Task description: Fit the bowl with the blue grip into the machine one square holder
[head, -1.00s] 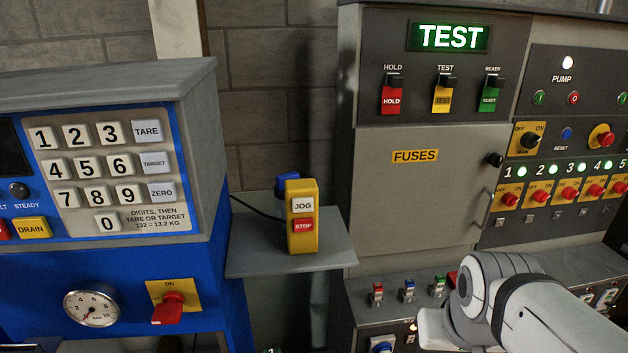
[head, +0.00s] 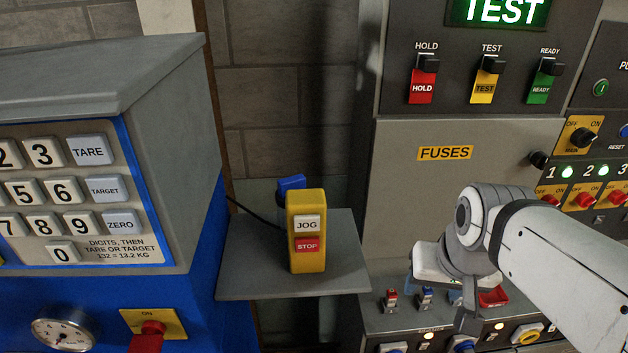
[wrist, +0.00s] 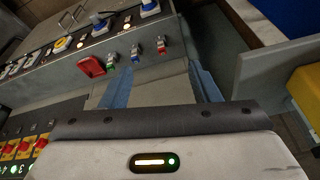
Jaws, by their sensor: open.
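My gripper (head: 433,286) is over the front console of the grey TEST machine, partly hidden behind my own wrist. In the wrist view its two blue fingers (wrist: 161,84) are spread apart with nothing between them. I cannot make out a bowl for certain. A small blue piece (head: 291,183) sticks up behind the yellow JOG/STOP box on the grey shelf; the box hides most of what it belongs to. I cannot tell which part is the square holder.
The yellow JOG/STOP box (head: 306,262) stands on the shelf (head: 250,285), left of my gripper. A blue scale (head: 195,300) is at the left. The console has small switches (head: 391,301) and a red part (wrist: 91,66). The grey FUSES door (head: 420,200) rises behind it.

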